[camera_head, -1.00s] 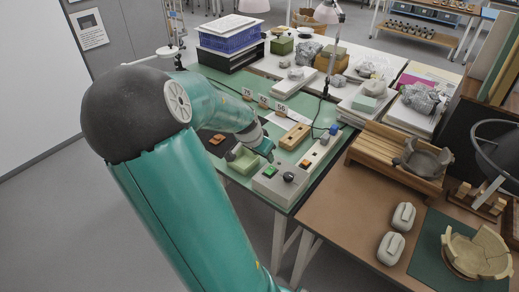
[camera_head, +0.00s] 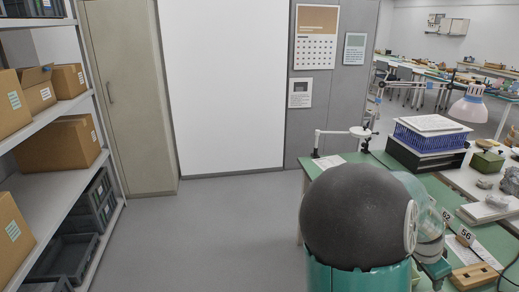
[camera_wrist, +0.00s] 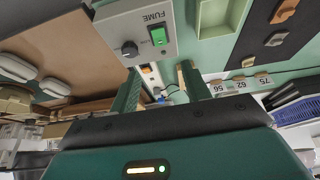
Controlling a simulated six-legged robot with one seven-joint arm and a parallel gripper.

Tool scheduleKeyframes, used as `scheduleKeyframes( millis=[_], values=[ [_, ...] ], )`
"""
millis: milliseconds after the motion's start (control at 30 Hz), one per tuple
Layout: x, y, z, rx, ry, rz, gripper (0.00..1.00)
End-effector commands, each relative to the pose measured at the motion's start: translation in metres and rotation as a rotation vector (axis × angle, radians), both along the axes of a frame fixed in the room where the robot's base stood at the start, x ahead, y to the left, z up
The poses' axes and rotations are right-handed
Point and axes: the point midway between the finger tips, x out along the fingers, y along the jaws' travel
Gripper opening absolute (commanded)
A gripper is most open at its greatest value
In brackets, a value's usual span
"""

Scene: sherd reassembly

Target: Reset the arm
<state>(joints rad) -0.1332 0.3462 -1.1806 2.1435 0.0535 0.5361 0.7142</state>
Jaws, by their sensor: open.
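My gripper (camera_wrist: 160,78) shows in the wrist view with its two green fingers apart and nothing between them. Beyond the fingers is a grey box marked FUME (camera_wrist: 135,30) with a lit green switch (camera_wrist: 158,36) and a black knob. The fingers look apart from the box, but the distance is hard to tell. In the head view my arm's dark, round joint hides part of the green table (camera_head: 468,210), and my gripper is out of sight there.
A pale green tray (camera_wrist: 215,15) and number cards (camera_wrist: 240,86) lie near the box. In the head view a blue crate (camera_head: 430,138) stands at the table's back. Shelves with cardboard boxes (camera_head: 68,143) line the left. The grey floor (camera_head: 215,235) between is clear.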

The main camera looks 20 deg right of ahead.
Motion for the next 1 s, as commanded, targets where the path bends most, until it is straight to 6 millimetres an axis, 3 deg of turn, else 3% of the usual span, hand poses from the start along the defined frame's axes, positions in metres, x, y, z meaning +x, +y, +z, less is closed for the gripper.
scheduleKeyframes(
  millis=[133, 267, 467, 600, 767, 1000],
  values=[
    [0.008, 0.012, -0.003, 0.03, -0.012, 0.036, 0.47],
    [0.033, 0.05, -0.007, 0.117, -0.048, 0.168, 0.47],
    [0.078, 0.143, 0.011, 0.249, -0.117, 0.502, 0.47],
    [0.094, 0.209, 0.039, 0.282, -0.155, 0.756, 0.47],
    [0.093, 0.28, 0.076, 0.261, -0.174, 1.051, 0.47],
    [0.061, 0.371, 0.126, 0.117, -0.137, 1.469, 0.47]
  ],
)
